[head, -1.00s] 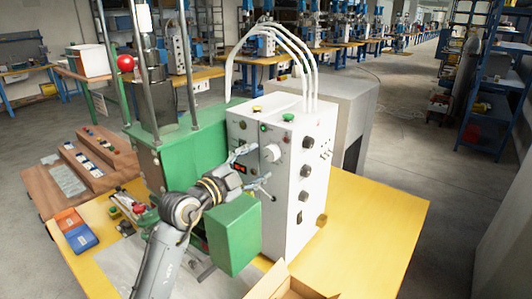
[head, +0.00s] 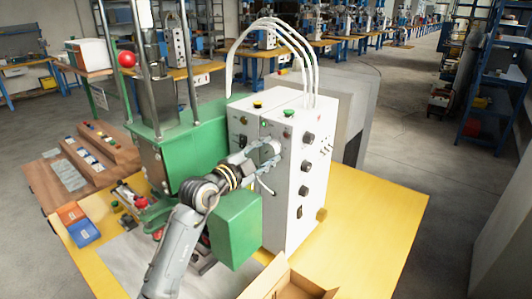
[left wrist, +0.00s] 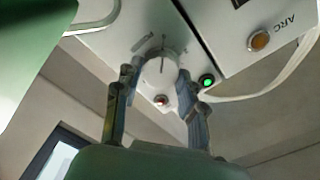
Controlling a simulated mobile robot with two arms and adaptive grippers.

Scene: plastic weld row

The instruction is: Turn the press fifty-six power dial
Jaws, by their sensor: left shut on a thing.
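The press power dial (left wrist: 160,76) is a round white knob on the white control cabinet (head: 306,190). In the left wrist view it sits between my two fingers, with a dark pointer line on its face. My left gripper (left wrist: 158,92) is shut on the dial, one finger on each side. In the head view my left gripper (head: 266,154) reaches the cabinet's front panel and partly hides the dial. My right gripper is not in view.
The green press body (head: 190,158) and a green box (head: 236,230) stand close to my left arm. A green lamp (left wrist: 207,80) is beside the dial. An open cardboard box (head: 290,284) is at the front. The yellow table (head: 385,215) is clear at right.

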